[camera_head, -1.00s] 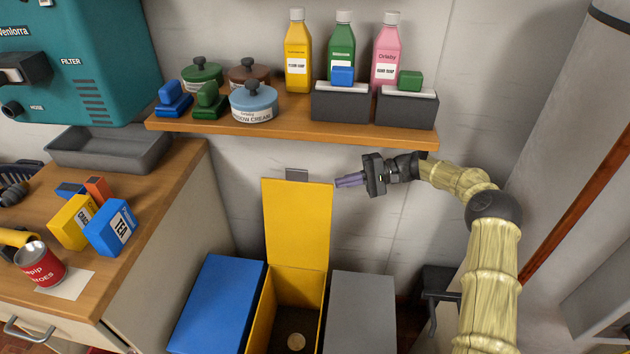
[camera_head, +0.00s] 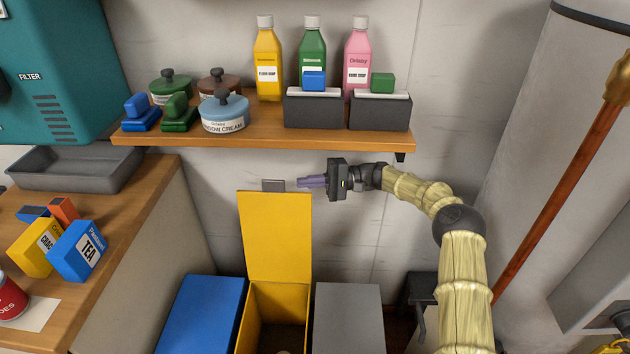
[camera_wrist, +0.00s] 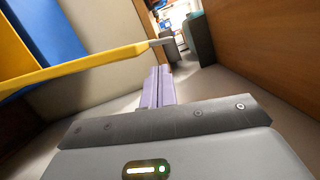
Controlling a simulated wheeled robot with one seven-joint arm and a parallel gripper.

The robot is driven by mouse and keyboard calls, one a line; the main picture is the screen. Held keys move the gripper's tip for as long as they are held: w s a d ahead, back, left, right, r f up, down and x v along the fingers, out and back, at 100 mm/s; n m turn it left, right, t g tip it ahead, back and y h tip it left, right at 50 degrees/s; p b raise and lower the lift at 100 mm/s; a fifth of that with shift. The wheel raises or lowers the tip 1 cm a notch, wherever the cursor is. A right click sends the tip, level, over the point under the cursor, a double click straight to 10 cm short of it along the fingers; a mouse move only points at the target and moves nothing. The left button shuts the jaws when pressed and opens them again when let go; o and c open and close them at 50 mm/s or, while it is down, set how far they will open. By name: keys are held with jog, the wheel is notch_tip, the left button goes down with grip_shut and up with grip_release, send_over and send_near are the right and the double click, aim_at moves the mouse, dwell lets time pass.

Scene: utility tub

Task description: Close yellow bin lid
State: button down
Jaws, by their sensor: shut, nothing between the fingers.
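The yellow bin (camera_head: 278,315) stands on the floor between two other bins. Its yellow lid (camera_head: 275,238) is open and stands upright against the wall side. A small grey tab (camera_head: 273,185) shows at the lid's top edge. In the wrist view the lid (camera_wrist: 85,66) appears edge-on at the left, with the grey tab at its end. My gripper (camera_head: 302,182) is shut and empty, pointing left just above the lid's top right corner. Its purple fingers (camera_wrist: 158,85) show together in the wrist view, close to the tab. I cannot tell whether they touch it.
A blue bin (camera_head: 203,313) and a grey bin (camera_head: 348,318) flank the yellow one, both with closed tops. A wooden shelf (camera_head: 260,133) with bottles, jars and dark boxes runs just above my gripper. A counter (camera_head: 110,235) stands at the left.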

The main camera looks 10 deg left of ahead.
jog(key=x, duration=0.6)
jog(key=shift+s, duration=0.1)
dwell(0.4)
